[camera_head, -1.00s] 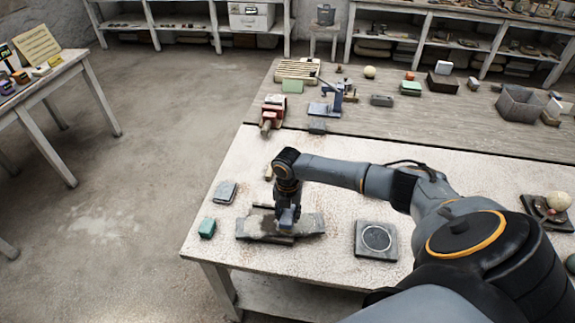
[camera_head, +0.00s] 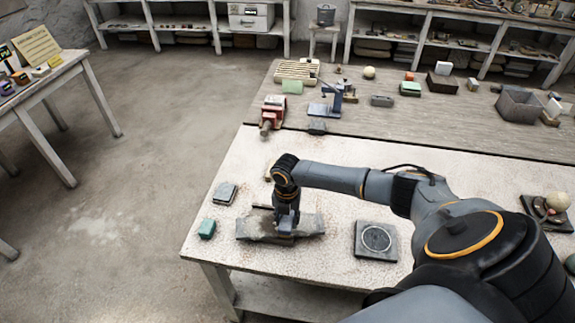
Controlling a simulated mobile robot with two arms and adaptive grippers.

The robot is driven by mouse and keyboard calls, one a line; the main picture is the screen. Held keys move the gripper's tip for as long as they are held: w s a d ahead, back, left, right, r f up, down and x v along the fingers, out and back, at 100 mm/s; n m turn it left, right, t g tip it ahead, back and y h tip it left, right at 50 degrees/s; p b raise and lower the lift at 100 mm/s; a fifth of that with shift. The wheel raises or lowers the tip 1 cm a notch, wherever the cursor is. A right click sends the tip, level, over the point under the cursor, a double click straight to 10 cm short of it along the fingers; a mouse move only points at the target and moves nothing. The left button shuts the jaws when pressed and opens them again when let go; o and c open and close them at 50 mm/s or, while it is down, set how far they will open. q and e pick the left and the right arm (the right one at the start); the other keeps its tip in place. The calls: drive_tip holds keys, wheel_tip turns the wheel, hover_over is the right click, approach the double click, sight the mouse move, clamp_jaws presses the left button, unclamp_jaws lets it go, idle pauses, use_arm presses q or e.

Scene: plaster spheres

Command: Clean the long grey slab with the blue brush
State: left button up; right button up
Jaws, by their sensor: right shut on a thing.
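The long grey slab (camera_head: 308,226) lies near the front left of the white table, with darker patches on its left part. My right gripper (camera_head: 285,222) points down over the middle of the slab. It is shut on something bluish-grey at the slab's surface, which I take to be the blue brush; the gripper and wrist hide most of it. I cannot tell whether bristles touch the slab. My left gripper does not show.
A teal block (camera_head: 207,228) and a grey block (camera_head: 225,194) stand left of the slab. A square plate with a ring (camera_head: 376,240) lies to its right. A red vise (camera_head: 272,114) and a blue-grey device (camera_head: 325,106) stand farther back. The table's front edge is close to the slab.

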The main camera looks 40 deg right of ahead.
drive_tip(key=shift+s+a, duration=0.35)
drive_tip(key=shift+a, duration=0.05)
drive_tip(key=shift+f, duration=0.1)
drive_tip(key=shift+w+d+b, duration=1.45)
drive_tip(key=shift+d+b, duration=0.1)
drive_tip(key=shift+d, duration=0.15)
drive_tip(key=shift+s+a+p, duration=0.25)
drive_tip(key=shift+a+p, duration=0.05)
drive_tip(key=shift+p, duration=0.3)
drive_tip(key=shift+s+a+r+p, duration=0.25)
drive_tip(key=shift+s+a+p, duration=0.15)
drive_tip(key=shift+a+p, duration=0.1)
drive_tip(key=shift+s+a+f, duration=0.1)
drive_tip(key=shift+s+f, duration=0.05)
drive_tip(key=shift+s+a+p, duration=0.45)
drive_tip(key=shift+a, duration=0.1)
drive_tip(key=shift+s+a+f, duration=0.1)
drive_tip(key=shift+s+a, duration=0.1)
drive_tip(key=shift+a, duration=0.05)
